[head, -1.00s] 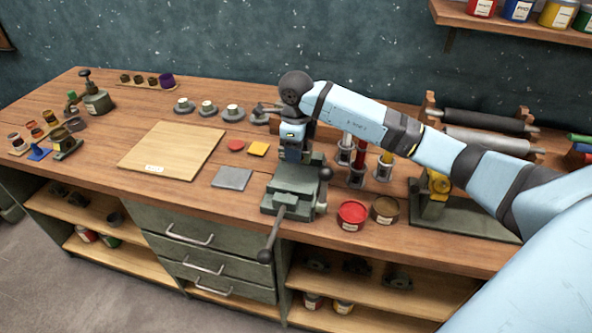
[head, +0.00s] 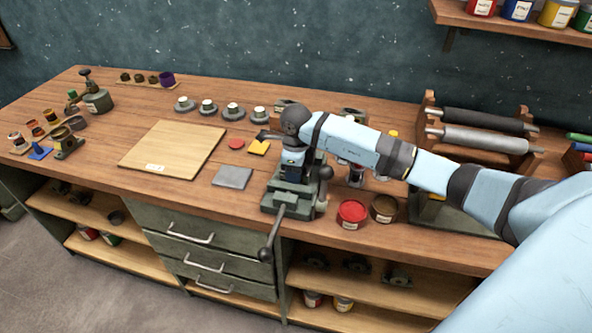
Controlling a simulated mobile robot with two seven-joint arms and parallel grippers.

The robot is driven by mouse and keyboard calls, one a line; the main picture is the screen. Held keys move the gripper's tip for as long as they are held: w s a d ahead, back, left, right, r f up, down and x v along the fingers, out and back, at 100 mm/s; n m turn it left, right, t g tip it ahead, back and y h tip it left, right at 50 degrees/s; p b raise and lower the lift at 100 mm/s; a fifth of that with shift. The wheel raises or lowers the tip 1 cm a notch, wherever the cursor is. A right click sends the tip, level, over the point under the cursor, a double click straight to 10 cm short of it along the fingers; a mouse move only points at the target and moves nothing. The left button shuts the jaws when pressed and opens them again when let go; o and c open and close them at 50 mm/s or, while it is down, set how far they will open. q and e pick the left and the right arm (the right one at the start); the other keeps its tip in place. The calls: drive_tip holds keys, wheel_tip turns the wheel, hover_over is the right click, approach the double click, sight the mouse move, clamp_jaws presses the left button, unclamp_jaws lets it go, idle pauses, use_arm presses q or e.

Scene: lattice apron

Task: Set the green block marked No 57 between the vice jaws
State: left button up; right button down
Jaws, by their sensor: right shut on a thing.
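The grey-green vice (head: 287,196) stands at the front edge of the bench, with its handle hanging over the edge. My right gripper (head: 290,172) points down at the top of the vice, at its jaws. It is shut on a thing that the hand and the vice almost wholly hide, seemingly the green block. I cannot read a No 57 mark or tell whether the block touches the jaws. My left gripper is not in view.
A red tin (head: 352,214) and a brown tin (head: 384,208) stand close right of the vice. A grey plate (head: 232,177) and a yellow square (head: 259,147) lie to its left, beyond them a wooden board (head: 175,150). Rollers (head: 485,139) rest in a rack at right.

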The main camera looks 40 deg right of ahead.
drive_tip(key=shift+f, duration=0.1)
drive_tip(key=c, duration=0.8)
unclamp_jaws()
drive_tip(key=shift+r, duration=0.3)
wheel_tip(320, 180, up, 12)
drive_tip(key=b, duration=0.1)
drive_tip(key=shift+f, duration=0.15)
